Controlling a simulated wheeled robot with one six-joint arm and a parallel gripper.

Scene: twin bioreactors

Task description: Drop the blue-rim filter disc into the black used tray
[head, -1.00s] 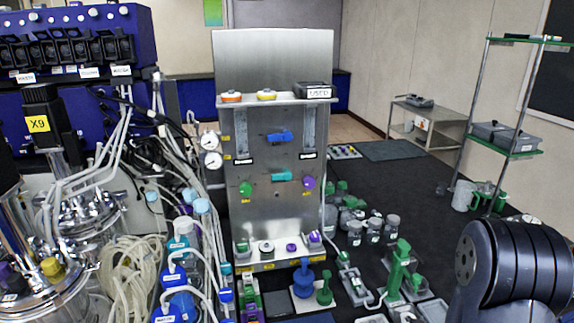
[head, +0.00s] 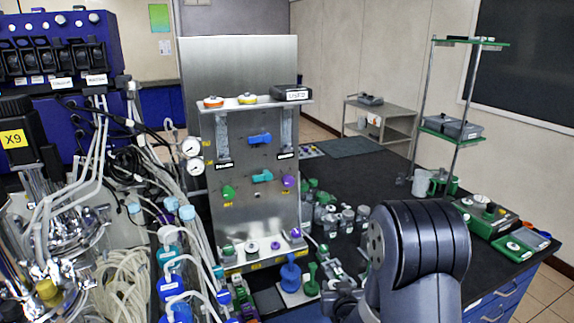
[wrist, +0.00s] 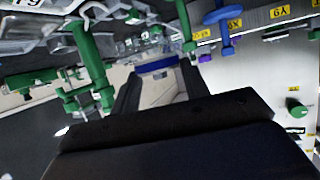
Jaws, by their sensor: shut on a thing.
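The black used tray (head: 291,93), with a white label, sits at the right end of the shelf on the steel panel in the head view. In the wrist view my gripper (wrist: 158,72) is shut on the blue-rim filter disc (wrist: 158,65). The disc's blue edge shows between the fingertips, and the rest of it is hard to make out. In the head view my arm is at the lower middle, well below and right of the tray. The gripper itself is mostly hidden there.
An orange-rim disc (head: 213,102) and a yellow-rim disc (head: 247,99) lie on the same shelf (head: 240,106), left of the tray. Bottles and green and blue fittings crowd the bench below the panel. A glass-shelved rack (head: 450,135) stands at the right.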

